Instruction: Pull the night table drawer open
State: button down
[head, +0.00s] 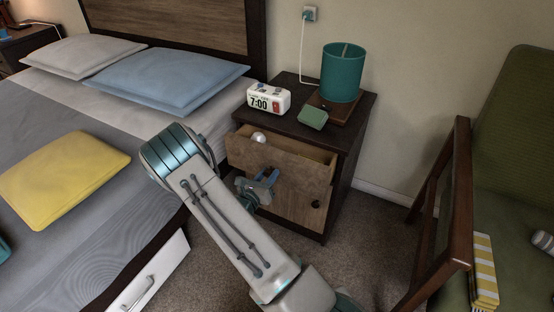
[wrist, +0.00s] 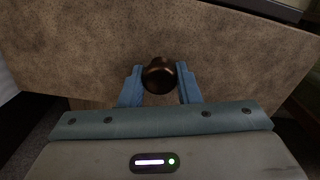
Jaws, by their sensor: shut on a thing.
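The dark night table (head: 344,160) stands beside the bed. Its upper drawer (head: 290,172) is out from the table, with part of its inside showing and a white round thing (head: 258,137) in it. My gripper (head: 270,176) is at the drawer's front panel in the head view. In the wrist view, its blue fingers (wrist: 160,88) sit on either side of the round dark bronze drawer knob (wrist: 158,72) and are shut on it. In the head view the knob is hidden behind my gripper.
On the night table are a white clock (head: 268,98), a green box (head: 313,117) and a teal lamp (head: 342,72). A lower knob (head: 316,204) shows below. The bed (head: 90,205) is left, a green armchair (head: 462,150) right. Carpet (head: 375,225) lies clear between table and armchair.

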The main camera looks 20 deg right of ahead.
jog(key=p+v, duration=0.3)
jog(key=v, duration=1.2)
jog(key=shift+s+a, duration=0.2)
jog(key=shift+s, duration=0.05)
jog(key=c, duration=1.1)
grip_release()
jog(key=shift+o, duration=0.2)
jog(key=shift+a, duration=0.1)
jog(key=p+v, duration=0.2)
jog(key=v, duration=1.1)
jog(key=shift+s+a, duration=0.3)
